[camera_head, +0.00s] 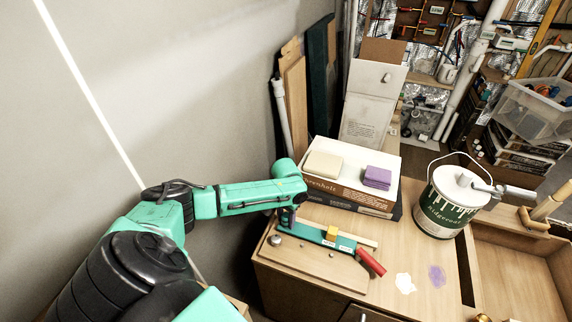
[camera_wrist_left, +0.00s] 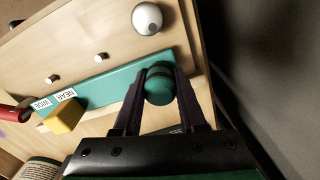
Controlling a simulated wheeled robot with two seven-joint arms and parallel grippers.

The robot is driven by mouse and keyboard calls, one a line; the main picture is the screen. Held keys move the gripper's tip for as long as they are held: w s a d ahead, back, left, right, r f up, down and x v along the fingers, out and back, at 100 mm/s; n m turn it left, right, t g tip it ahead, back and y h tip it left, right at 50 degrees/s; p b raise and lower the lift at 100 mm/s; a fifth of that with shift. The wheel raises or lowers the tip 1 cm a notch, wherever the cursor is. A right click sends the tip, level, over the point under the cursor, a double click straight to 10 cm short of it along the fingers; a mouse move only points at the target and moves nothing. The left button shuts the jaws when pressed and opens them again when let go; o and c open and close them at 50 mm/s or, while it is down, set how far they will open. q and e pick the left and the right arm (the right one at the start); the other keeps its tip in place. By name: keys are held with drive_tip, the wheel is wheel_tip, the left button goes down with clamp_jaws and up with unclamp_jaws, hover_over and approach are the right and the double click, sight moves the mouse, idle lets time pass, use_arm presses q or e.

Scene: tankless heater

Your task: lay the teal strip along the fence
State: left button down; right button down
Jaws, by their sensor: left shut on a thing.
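The teal strip (camera_head: 311,235) lies lengthwise on the wooden board, with white labels near its far end. It also shows in the left wrist view (camera_wrist_left: 108,88), with a round teal knob (camera_wrist_left: 159,88) standing on it. My left gripper (camera_head: 288,217) is shut on that knob, one dark finger on each side in the left wrist view (camera_wrist_left: 160,78). The pale wooden fence (camera_wrist_left: 101,124) runs beside the strip. I cannot tell whether their edges touch along the full length. A yellow block (camera_wrist_left: 65,115) sits by the labels. My right gripper is not in view.
A red handle (camera_head: 371,263) is at the board's right end. A round metal knob (camera_wrist_left: 147,18) and small pegs (camera_wrist_left: 100,58) stand on the board. Boxes (camera_head: 350,195) stand behind, and a paint can (camera_head: 440,208) to the right. A grey wall borders the left.

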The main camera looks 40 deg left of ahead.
use_arm(q)
drive_tip(key=shift+f, duration=0.15)
drive_tip(key=shift+f, duration=0.45)
idle(0.4)
drive_tip(key=shift+c, duration=1.9)
unclamp_jaws()
wheel_tip(320, 180, up, 15)
drive_tip(key=b, duration=0.2)
drive_tip(key=shift+f, duration=0.2)
